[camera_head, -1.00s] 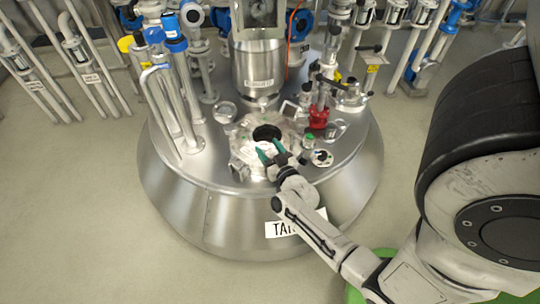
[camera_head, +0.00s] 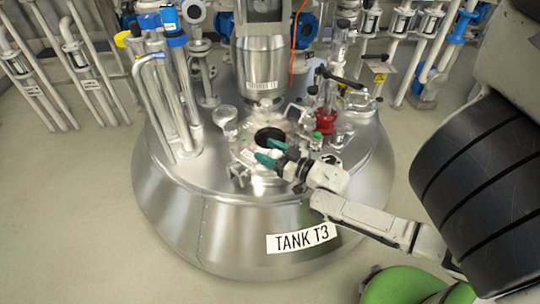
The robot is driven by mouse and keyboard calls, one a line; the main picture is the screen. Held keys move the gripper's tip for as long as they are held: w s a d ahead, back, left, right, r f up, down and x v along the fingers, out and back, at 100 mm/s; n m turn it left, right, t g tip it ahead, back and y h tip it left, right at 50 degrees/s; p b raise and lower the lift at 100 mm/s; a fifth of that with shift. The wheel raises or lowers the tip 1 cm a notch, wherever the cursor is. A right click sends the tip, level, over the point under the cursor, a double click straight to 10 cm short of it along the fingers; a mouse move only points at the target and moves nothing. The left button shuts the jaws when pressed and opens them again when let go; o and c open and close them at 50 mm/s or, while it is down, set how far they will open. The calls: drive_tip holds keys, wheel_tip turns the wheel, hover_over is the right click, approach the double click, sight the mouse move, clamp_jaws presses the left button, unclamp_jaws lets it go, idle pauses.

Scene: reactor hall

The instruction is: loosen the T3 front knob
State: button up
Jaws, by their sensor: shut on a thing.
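Tank T3 (camera_head: 200,215) is a large steel vessel with a "TANK T3" label (camera_head: 301,240) on its front. A round hatch with a dark opening (camera_head: 270,135) sits on its top. My gripper (camera_head: 263,153), with green fingers, is at the front edge of the hatch, just below the dark opening. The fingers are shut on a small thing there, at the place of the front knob. The knob itself is mostly hidden by the fingers, and its turn cannot be seen.
A red valve (camera_head: 325,122) and a green-capped fitting (camera_head: 317,136) stand right of the hatch. A steel mixer column (camera_head: 262,65) rises behind it. Pipes with blue tops (camera_head: 177,41) stand at the left. The floor left of the tank is clear.

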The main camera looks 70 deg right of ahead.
drive_tip(key=shift+f+y, duration=0.25)
drive_tip(key=shift+y, duration=0.05)
idle(0.4)
drive_tip(key=o, duration=0.7)
drive_tip(key=shift+a, duration=0.1)
drive_tip(key=shift+o, duration=1.4)
drive_tip(key=shift+r, duration=0.15)
drive_tip(key=p+v, duration=0.1)
drive_tip(key=v, duration=0.9)
drive_tip(key=shift+s+p, duration=0.35)
drive_tip(key=shift+s, duration=0.05)
